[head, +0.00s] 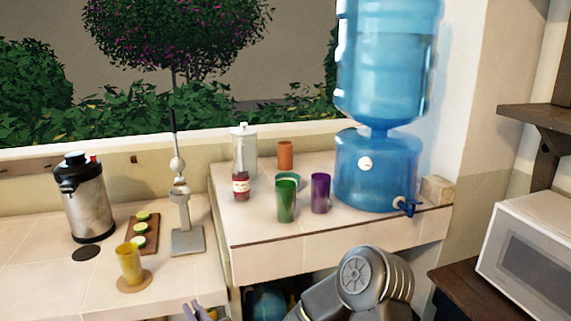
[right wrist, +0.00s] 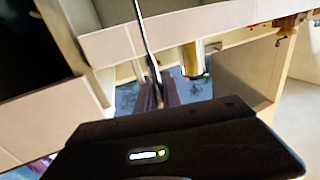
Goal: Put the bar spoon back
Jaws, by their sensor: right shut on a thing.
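The bar spoon (right wrist: 144,38) shows in the right wrist view as a thin, dark rod running up from my fingers to the top edge. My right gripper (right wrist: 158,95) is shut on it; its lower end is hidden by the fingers. In the head view my right gripper's purple fingertips (head: 198,312) are just visible at the bottom edge, below the front of the counter. I cannot make out the spoon clearly in the head view. My left gripper is not in view.
A metal stand with a black upright handle (head: 187,240) stands on the lower counter, beside a board of green slices (head: 142,231), a yellow cup (head: 130,265) and a steel flask (head: 86,200).

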